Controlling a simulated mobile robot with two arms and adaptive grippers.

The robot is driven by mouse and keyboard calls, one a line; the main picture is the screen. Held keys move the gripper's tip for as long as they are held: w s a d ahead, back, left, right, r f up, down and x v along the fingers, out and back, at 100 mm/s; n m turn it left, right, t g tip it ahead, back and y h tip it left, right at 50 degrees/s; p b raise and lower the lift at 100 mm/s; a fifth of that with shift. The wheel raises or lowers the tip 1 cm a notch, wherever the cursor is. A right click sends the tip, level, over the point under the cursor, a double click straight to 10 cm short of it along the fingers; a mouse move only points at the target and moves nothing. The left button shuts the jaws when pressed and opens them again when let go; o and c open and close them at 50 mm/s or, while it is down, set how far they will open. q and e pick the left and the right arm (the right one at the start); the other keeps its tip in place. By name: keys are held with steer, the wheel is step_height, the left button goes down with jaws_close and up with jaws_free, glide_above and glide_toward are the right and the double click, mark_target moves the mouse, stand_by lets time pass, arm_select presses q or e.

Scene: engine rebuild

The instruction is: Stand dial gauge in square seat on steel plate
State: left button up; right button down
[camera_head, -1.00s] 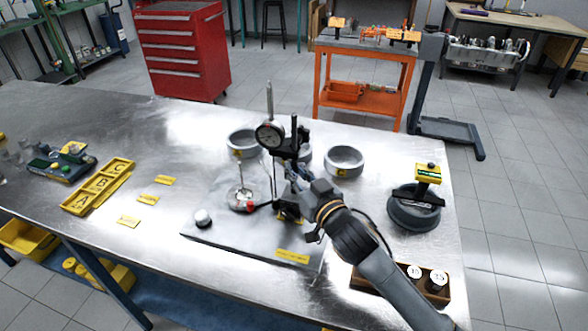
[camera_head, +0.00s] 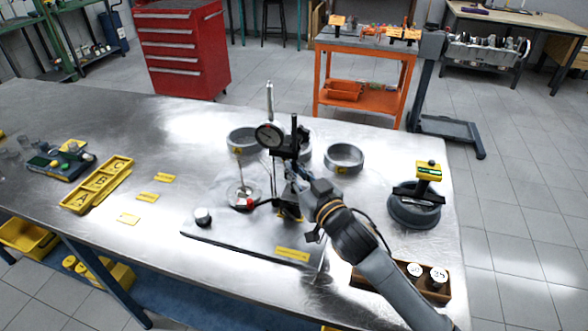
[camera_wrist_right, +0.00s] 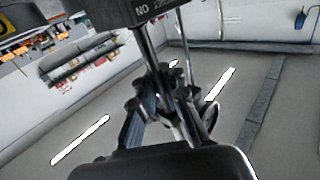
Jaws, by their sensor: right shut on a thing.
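The dial gauge (camera_head: 269,135) has a round dark face and sits on a dark upright post with a block-shaped base (camera_head: 290,211). My right gripper (camera_head: 293,178) is shut on the gauge's post and holds it upright over the right part of the steel plate (camera_head: 228,233). In the right wrist view the gripper fingers (camera_wrist_right: 165,95) close around the dark post (camera_wrist_right: 148,50). The square seat is not clearly visible; the gauge base and gripper may cover it. I cannot tell whether the base touches the plate. My left gripper is not in view.
The plate also bears a round fixture with a thin rod (camera_head: 243,193) and a white-topped knob (camera_head: 203,216). Grey rings (camera_head: 344,158) stand behind. A dark round part with a yellow-topped device (camera_head: 415,208) is at right. A lettered yellow tray (camera_head: 97,186) is at left.

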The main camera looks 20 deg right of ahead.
steer(key=shift+r, duration=0.15)
steer(key=c, duration=1.3)
jaws_free()
steer(key=shift+f, duration=0.4)
steer(key=v, duration=1.2)
steer(key=shift+s+r, duration=0.1)
steer(key=shift+r, duration=0.2)
steer(key=shift+r, duration=0.1)
